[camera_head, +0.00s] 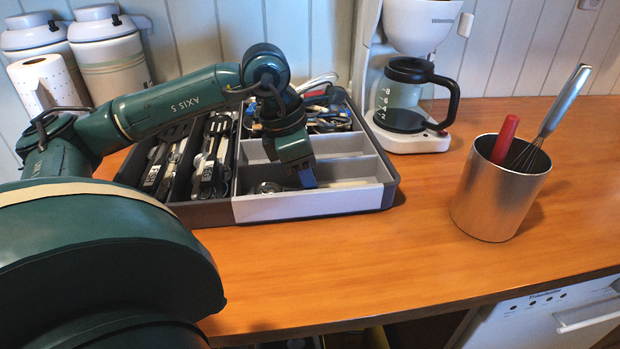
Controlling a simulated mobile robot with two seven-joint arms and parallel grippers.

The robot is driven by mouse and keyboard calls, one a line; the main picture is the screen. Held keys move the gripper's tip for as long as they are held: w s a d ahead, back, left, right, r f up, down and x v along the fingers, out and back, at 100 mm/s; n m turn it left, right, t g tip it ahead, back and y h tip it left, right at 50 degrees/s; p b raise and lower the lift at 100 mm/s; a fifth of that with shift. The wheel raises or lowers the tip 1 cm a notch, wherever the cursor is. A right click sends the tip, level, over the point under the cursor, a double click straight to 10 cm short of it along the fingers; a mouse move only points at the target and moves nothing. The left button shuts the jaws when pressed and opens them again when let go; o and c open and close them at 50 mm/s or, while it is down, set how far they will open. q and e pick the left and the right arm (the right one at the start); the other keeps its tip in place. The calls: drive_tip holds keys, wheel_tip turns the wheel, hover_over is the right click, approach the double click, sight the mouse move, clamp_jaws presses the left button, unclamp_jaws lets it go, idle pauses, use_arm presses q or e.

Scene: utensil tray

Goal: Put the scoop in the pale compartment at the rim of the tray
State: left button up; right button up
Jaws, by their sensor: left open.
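The utensil tray (392,178) is grey, with dark compartments and a pale front compartment (300,207) at its near rim. What looks like the scoop (268,187) lies in this pale compartment, its round metal head at the left and a pale handle (348,183) running right. My left gripper (307,180) points down over the compartment, with a blue fingertip close to the handle. It is open. The gripper hides the middle of the scoop, and I cannot tell whether they touch. My right gripper is not in view.
Dark-handled utensils (210,160) fill the tray's left compartments, and more lie at its back. A coffee maker (420,142) stands behind right. A metal pot (497,200) with a whisk and a red-handled tool stands at the right. The counter (370,260) in front is clear.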

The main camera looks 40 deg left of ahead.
use_arm(q)
drive_tip(key=p+v, duration=0.1)
drive_tip(key=v, duration=1)
drive_tip(key=shift+p, duration=0.35)
